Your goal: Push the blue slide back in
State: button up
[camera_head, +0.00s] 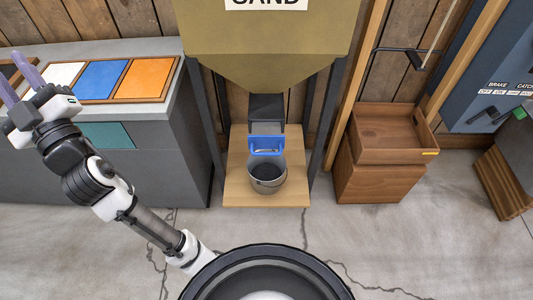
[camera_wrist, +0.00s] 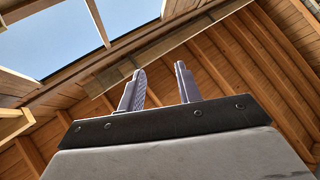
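The blue slide (camera_head: 267,145) shows in the head view below the dark chute of the sand hopper (camera_head: 268,45). It sticks out toward me, above the back rim of a grey bucket (camera_head: 267,180). The bucket stands on a wooden board and looks dark inside. My gripper (camera_head: 20,82) is at the far left of the head view, raised near the grey counter and well away from the slide. Its two fingers are apart with nothing between them. The wrist view also shows the gripper (camera_wrist: 160,88) open and empty, pointing up toward the roof.
The grey counter (camera_head: 165,135) on the left carries white, blue and orange panels (camera_head: 100,80). Dark posts flank the hopper. A wooden box (camera_head: 385,155) stands right of it, and a blue-grey cabinet (camera_head: 490,70) farther right. The concrete floor in front is clear.

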jog(key=w+d+f+m+t+h, duration=0.1)
jog(key=w+f+h, duration=0.4)
jog(key=f, duration=0.3)
jog(key=w+d+f+m+h, duration=0.1)
jog(key=w+f+m+h, duration=0.1)
jog(key=w+f+h, duration=0.4)
jog(key=m+g+h+b, duration=0.2)
jog(key=m+g+h, duration=0.25)
jog(key=h, duration=1.65)
send_near(267, 154)
jog(key=shift+n+g, duration=0.35)
jog(key=shift+g, duration=0.1)
jog(key=p+x, duration=0.1)
jog(key=x, duration=0.2)
jog(key=p+x, duration=0.1)
jog(key=x, duration=0.2)
jog(key=p+x, duration=0.1)
jog(key=x, duration=0.1)
jog(key=shift+w+r+p, duration=0.15)
jog(key=shift+w+p, duration=0.15)
jog(key=shift+w, duration=0.25)
jog(key=shift+x, duration=0.8)
grip_shut()
